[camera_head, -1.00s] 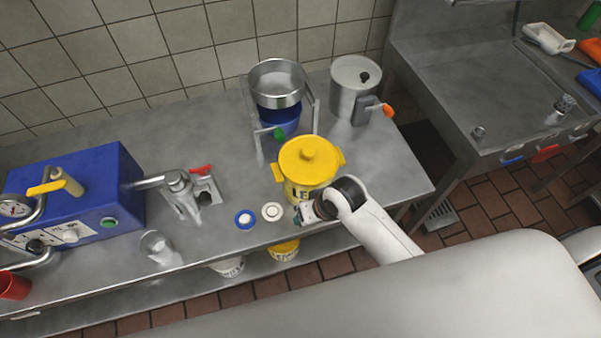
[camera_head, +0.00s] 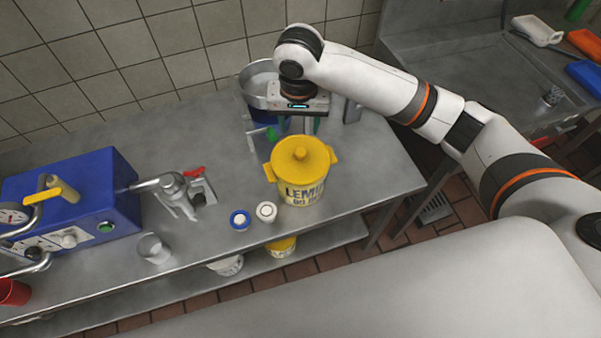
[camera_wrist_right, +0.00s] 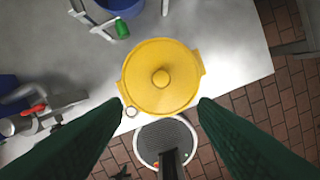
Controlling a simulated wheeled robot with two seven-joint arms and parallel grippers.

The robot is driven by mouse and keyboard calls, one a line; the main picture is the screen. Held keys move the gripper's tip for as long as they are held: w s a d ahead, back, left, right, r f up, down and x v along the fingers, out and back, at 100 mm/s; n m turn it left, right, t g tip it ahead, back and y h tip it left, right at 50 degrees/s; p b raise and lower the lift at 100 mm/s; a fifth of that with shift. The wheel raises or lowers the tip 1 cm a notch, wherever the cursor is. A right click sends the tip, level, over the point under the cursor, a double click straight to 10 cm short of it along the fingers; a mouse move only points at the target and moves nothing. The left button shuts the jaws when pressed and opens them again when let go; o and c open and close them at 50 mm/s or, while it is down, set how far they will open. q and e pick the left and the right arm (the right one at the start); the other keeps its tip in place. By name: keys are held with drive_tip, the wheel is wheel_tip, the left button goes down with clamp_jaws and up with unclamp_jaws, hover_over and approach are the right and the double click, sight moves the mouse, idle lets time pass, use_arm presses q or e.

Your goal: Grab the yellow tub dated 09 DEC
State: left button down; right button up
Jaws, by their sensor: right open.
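A large yellow lidded tub (camera_head: 302,175) with two side handles stands upright near the front edge of the steel counter. Its front lettering reads like "LEM" with "09" below; the rest is unclear. In the right wrist view the tub's round lid (camera_wrist_right: 160,77) and knob are seen from above. My right gripper (camera_head: 300,127) points down above and just behind the tub, apart from it. It is open and empty, its two dark green fingers spread below the lid in the right wrist view. A second yellow tub (camera_head: 283,246) sits on the lower shelf, partly hidden. My left gripper is not in view.
A steel pot (camera_head: 258,84) on a stand with a green-handled tap is behind my right gripper. Two small round lids (camera_head: 266,212) lie left of the tub. A blue machine (camera_head: 75,205) and a metal cup (camera_head: 153,249) are farther left. Counter right of the tub is clear.

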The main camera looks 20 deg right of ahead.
drive_tip(key=p, duration=0.1)
hover_over(300, 151)
drive_tip(key=s, duration=0.1)
drive_tip(key=f, duration=0.6)
drive_tip(key=shift+s+a+f, duration=0.1)
drive_tip(key=shift+a+f, duration=0.1)
drive_tip(key=f+p, duration=0.1)
drive_tip(key=f, duration=0.1)
drive_tip(key=f+p, duration=0.1)
drive_tip(key=f, duration=0.1)
drive_tip(key=shift+w+d, duration=0.2)
drive_tip(key=shift+w, duration=0.2)
drive_tip(key=shift+w+f, duration=0.1)
drive_tip(key=shift+f, duration=0.55)
drive_tip(key=shift+r, duration=0.1)
clamp_jaws()
